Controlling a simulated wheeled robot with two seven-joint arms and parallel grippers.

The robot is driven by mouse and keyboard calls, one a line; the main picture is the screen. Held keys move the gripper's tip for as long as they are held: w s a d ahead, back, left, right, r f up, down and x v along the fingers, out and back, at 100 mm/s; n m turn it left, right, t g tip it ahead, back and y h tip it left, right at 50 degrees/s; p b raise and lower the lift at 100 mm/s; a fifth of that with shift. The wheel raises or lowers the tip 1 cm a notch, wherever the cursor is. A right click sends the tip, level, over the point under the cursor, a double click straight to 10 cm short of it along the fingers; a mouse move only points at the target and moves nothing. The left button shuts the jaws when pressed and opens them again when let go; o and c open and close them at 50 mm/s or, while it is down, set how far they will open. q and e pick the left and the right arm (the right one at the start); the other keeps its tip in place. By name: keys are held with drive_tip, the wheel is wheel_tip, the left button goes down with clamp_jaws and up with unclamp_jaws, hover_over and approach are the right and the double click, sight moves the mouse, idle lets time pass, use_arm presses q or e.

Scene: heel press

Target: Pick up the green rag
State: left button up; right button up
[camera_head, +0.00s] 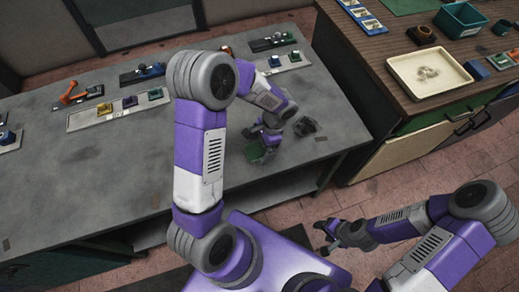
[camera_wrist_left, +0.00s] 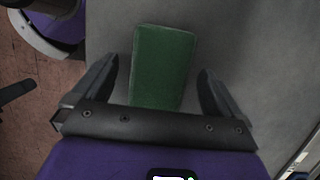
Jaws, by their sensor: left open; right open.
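The green rag (camera_wrist_left: 163,62) lies flat on the grey table as a rounded rectangle in the left wrist view. In the head view the rag (camera_head: 256,152) is partly hidden by my left gripper. My left gripper (camera_head: 266,140) is over the table near its front edge, at the rag. In the left wrist view its open fingers (camera_wrist_left: 158,66) stand on either side of the rag, with space between each finger and the rag. Its near end is hidden by the gripper body. My right gripper (camera_head: 322,238) is open and empty, off the table, over the tiled floor.
Several fixtures, such as one with an orange handle (camera_head: 70,95), stand at the table's back. The wooden-topped bench (camera_head: 352,50) at right holds a cream tray (camera_head: 396,82) and a teal bin (camera_head: 460,20).

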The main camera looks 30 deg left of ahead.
sight(261, 148)
use_arm(q)
drive_tip(key=shift+f, duration=0.3)
idle(0.5)
drive_tip(key=c, duration=1.2)
wheel_tip(261, 148, up, 11)
drive_tip(key=shift+f+p, duration=0.2)
drive_tip(key=shift+p, duration=1.05)
drive_tip(key=shift+c, duration=0.6)
